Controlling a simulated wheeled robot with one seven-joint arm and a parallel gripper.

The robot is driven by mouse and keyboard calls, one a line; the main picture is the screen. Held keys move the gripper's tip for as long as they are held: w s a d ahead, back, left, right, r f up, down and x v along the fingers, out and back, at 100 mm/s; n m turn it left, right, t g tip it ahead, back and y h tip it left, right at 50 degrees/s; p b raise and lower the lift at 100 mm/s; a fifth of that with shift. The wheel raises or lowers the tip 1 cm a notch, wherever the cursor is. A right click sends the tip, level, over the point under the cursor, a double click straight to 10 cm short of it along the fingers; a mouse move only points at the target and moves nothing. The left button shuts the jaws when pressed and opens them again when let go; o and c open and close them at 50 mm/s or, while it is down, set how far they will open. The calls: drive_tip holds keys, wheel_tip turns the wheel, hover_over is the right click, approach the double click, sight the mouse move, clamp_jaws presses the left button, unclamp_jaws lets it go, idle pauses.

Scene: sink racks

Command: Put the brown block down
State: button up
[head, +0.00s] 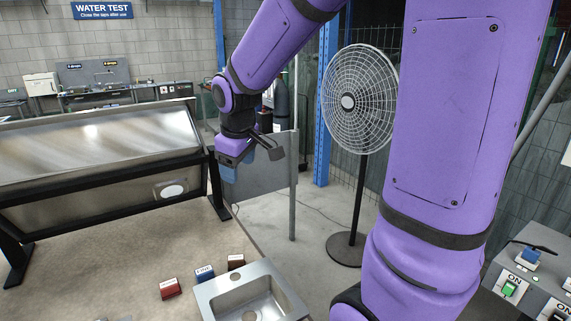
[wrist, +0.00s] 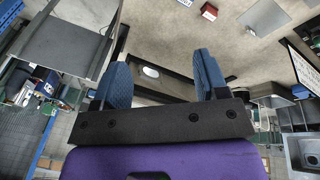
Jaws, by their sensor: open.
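The brown block (head: 236,261) rests on the beige tabletop, close to the back left corner of the small metal sink (head: 222,279). My gripper (head: 248,161) is raised in the air beyond the block, near the table's far right corner, well apart from it. In the wrist view my gripper (wrist: 163,77) shows its two blue-padded fingers spread, with nothing held between them. The wrist view also shows a reddish block (wrist: 209,12) at the top; I cannot tell for certain which block it is.
A blue block (head: 204,273) and a red block (head: 170,288) stand on the table left of the brown one. A large metal panel (head: 100,150) in a black frame spans the table's back. A fan (head: 348,102) stands on the floor to the right. The tabletop's middle is clear.

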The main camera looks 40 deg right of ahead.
drive_tip(key=s+a+r+m, duration=0.1)
drive_tip(key=s+r, duration=0.1)
drive_tip(key=s, duration=0.4)
drive_tip(key=s+a+r+m+t, duration=0.1)
drive_tip(key=s+r+m, duration=0.1)
drive_tip(key=s, duration=0.5)
drive_tip(key=s+a+r+m+t+y, duration=0.1)
drive_tip(key=s+a+r+m, duration=0.1)
drive_tip(key=s+r, duration=0.2)
drive_tip(key=s, duration=0.3)
drive_tip(key=shift+s, duration=0.15)
